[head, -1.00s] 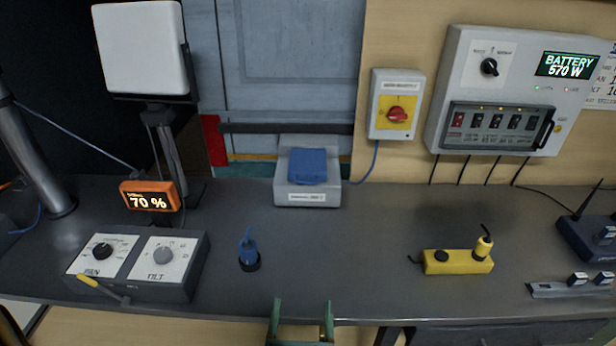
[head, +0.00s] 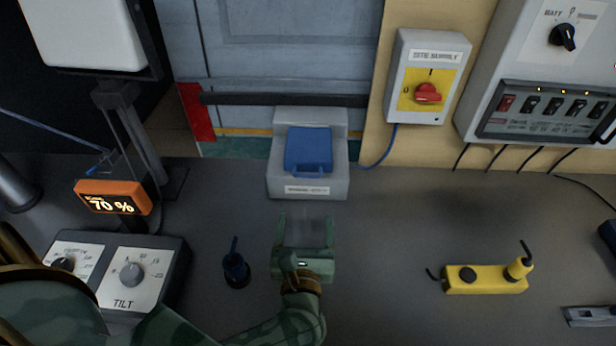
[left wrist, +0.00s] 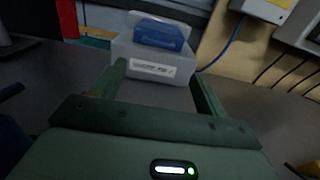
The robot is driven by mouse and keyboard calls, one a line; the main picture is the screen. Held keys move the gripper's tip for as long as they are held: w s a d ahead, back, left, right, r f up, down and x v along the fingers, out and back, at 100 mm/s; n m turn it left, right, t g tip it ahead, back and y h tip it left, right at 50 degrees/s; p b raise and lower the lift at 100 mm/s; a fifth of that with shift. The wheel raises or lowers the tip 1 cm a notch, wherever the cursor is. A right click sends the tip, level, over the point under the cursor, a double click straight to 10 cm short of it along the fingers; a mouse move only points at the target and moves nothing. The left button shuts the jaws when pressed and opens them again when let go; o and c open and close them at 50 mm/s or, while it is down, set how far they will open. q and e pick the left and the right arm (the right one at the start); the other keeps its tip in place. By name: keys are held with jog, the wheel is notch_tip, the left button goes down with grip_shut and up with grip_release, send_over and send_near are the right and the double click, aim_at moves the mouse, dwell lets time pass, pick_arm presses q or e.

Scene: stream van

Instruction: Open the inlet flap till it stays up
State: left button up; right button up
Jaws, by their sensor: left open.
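The inlet is a grey box (head: 283,184) with a label on its front, standing on the counter against the grey door panel. Its blue flap (head: 309,148) lies closed on the sloped face, with a handle lip at its lower edge. My left gripper (head: 306,222) is open and empty, just in front of the box and apart from the flap. In the left wrist view the open fingers (left wrist: 157,82) point at the grey box (left wrist: 122,50), with the blue flap (left wrist: 160,35) beyond them. My right gripper is not in view.
A blue plug (head: 236,270) stands on the counter left of my left gripper. A yellow socket block (head: 485,280) lies to the right. A tilt control box (head: 170,275) is at left. The site supply switch (head: 428,92) is on the wall. Counter right of the inlet is clear.

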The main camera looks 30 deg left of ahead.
aim_at(308, 178)
pick_arm(q)
jog(key=b+x, duration=0.1)
jog(key=x, duration=1)
jog(key=shift+w+a, duration=0.3)
jog(key=shift+w, duration=0.25)
